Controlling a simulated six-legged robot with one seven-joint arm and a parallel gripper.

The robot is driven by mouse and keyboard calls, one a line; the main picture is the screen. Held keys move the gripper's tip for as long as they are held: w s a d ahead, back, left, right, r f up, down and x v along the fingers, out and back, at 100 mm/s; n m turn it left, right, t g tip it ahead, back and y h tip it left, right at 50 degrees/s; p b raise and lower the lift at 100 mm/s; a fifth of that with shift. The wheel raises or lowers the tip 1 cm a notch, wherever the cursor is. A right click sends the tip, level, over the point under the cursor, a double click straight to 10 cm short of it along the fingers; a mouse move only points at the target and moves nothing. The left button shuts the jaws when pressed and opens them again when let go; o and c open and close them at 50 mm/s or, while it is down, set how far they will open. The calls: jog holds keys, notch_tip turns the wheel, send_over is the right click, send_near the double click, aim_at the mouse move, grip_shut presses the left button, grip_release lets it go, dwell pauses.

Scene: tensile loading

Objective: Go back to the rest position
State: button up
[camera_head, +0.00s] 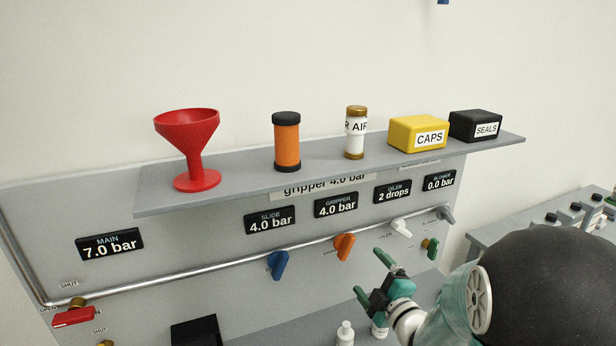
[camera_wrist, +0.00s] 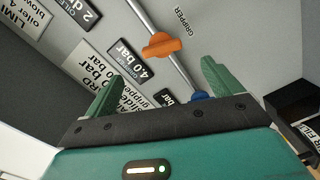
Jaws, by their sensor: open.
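My gripper (camera_head: 374,276) is at the lower right of the head view, in front of the grey panel (camera_head: 215,255). Its two green fingers are apart and nothing is between them. In the wrist view my gripper (camera_wrist: 158,85) also shows open and empty, with the panel beyond it. The orange valve handle (camera_head: 344,246) is on the pipe left of the fingers in the head view. It also shows in the wrist view (camera_wrist: 161,45), past the fingertips and apart from them.
A shelf (camera_head: 240,193) on the panel holds a red funnel (camera_head: 188,140), an orange cylinder (camera_head: 287,142), a white bottle (camera_head: 355,135), a yellow CAPS box (camera_head: 412,133) and a black SEALS box (camera_head: 476,126). Blue (camera_head: 278,264), white (camera_head: 401,228) and green (camera_head: 430,246) handles are near my gripper.

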jog(key=s+d+r+m+g+h, duration=0.2)
jog(key=s+r+m+g+h, duration=0.35)
jog(key=m, duration=0.35)
jog(key=s+a+r+m+g, duration=0.1)
jog(key=s+a+m+g, duration=0.2)
jog(key=s, duration=0.6)
jog(key=s+a+r+m+g, duration=0.2)
jog(key=s+m+g, duration=0.1)
jog(key=s, duration=0.6)
jog(key=shift+s+a+m+y, duration=0.35)
jog(key=shift+s+a+m, duration=0.05)
jog(key=shift+m, duration=0.3)
dwell(0.9)
